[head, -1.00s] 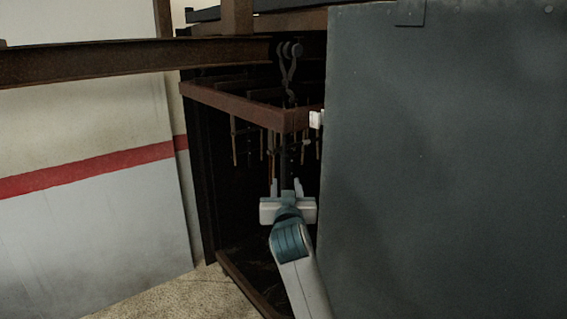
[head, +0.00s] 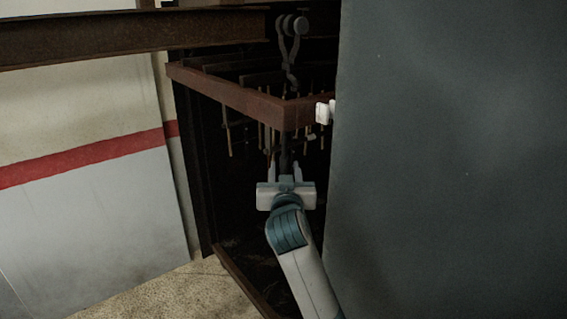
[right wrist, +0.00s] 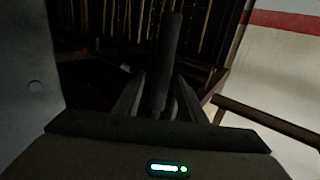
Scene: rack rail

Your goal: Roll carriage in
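The carriage is a rusty brown rack frame (head: 235,93) with several thin rods hanging below it. It hangs by a twisted dark hook (head: 289,55) from a wheeled trolley (head: 291,25) at the end of the overhead rail (head: 130,38). A dark upright bar (head: 286,152) hangs below the frame's near corner. My right gripper (head: 284,170) is at the bar's lower end, its fingers apart on either side. In the right wrist view the bar (right wrist: 168,60) stands between the fingers (right wrist: 160,95), with a gap at least on the left. My left gripper is not in view.
A large dark grey panel (head: 450,160) stands close on the right and hides the frame's right side. A small white block (head: 325,112) shows at its edge. A pale wall with a red stripe (head: 90,158) is on the left; bare floor (head: 150,290) lies below.

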